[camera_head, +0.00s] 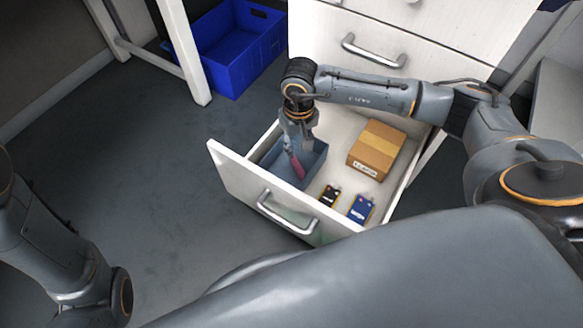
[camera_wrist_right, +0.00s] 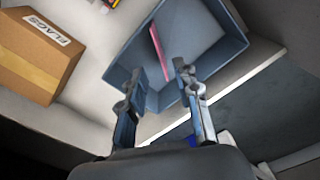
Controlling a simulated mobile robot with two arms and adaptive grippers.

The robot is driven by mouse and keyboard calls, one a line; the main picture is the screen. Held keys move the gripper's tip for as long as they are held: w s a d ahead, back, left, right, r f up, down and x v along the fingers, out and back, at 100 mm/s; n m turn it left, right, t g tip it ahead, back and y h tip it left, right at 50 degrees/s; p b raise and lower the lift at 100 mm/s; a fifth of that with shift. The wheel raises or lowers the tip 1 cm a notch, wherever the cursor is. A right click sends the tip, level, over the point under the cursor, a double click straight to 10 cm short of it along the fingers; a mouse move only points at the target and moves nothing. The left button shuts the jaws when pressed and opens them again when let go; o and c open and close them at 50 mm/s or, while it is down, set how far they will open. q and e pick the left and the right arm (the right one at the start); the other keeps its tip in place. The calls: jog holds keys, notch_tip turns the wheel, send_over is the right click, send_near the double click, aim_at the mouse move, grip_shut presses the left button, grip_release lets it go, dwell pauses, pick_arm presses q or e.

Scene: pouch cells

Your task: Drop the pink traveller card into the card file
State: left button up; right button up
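The pink traveller card (camera_head: 298,168) shows as a thin strip at the blue-grey bin, just below my right gripper (camera_head: 294,146). The bin (camera_head: 312,164), apparently the card file, stands in the open drawer. In the right wrist view the card (camera_wrist_right: 157,46) is seen nearly edge-on within the bin's outline (camera_wrist_right: 122,62). The fingertips of my right gripper (camera_wrist_right: 160,72) are apart, with a gap on both sides of the card. I cannot tell whether the card touches the bin floor. My left arm shows at the lower left, its gripper out of view.
The white drawer (camera_head: 232,168) also holds a cardboard box (camera_head: 376,149) labelled FLAGS, a dark yellow-edged item (camera_head: 330,195) and a blue one (camera_head: 360,208). A blue crate (camera_head: 236,50) stands on the floor behind. The floor left of the drawer is clear.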

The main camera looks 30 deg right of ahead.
notch_tip(320, 180, up, 8)
jog(key=shift+f, duration=0.15)
dwell(0.5)
